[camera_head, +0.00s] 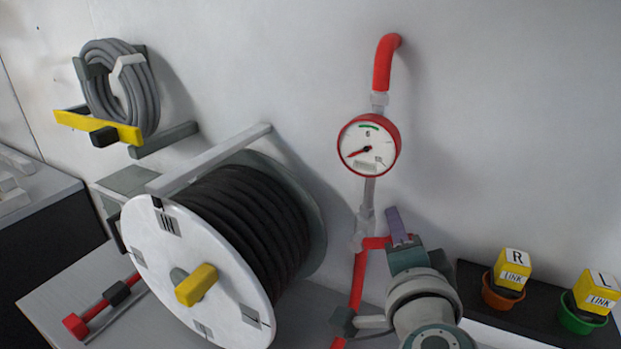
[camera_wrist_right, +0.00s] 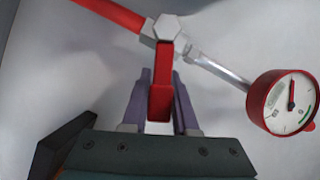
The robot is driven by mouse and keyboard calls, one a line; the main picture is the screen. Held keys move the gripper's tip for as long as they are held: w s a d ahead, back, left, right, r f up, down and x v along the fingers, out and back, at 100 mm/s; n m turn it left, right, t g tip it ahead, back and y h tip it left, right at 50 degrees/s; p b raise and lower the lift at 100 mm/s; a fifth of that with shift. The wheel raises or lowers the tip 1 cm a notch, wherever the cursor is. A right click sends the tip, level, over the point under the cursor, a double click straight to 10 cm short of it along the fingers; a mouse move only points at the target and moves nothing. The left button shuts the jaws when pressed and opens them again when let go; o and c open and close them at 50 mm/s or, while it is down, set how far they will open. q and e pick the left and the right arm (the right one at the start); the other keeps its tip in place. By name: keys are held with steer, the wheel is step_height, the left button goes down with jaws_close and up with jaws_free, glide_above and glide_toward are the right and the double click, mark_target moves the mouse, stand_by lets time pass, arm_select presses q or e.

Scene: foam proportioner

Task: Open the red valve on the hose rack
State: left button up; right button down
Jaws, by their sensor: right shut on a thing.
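The red valve handle (camera_head: 376,242) sits on a pale fitting (camera_head: 363,225) of the pipe below the round gauge (camera_head: 369,145). In the right wrist view the red handle (camera_wrist_right: 160,95) runs from the hexagonal fitting (camera_wrist_right: 166,28) down between my two purple fingers. My right gripper (camera_head: 393,214) is shut on this handle, one finger along each side. The gauge needle points to the lower left in the head view. My left gripper is not in view.
A large black hose reel (camera_head: 240,225) with a yellow knob (camera_head: 196,285) stands left of the pipe. A grey hose coil (camera_head: 120,88) hangs at the upper left. The wall behind the gauge is bare.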

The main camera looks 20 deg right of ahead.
steer(key=shift+w+a+r+n+g+p, duration=0.15)
steer(key=shift+r+n+g+p, duration=0.25)
steer(key=shift+p, duration=0.35)
steer(key=shift+w+a+r+n+g+p, duration=0.1)
steer(key=shift+r+n+p, duration=0.05)
steer(key=shift+n+p, duration=0.45)
steer(key=c, duration=0.7)
jaws_free()
steer(key=shift+f, duration=0.1)
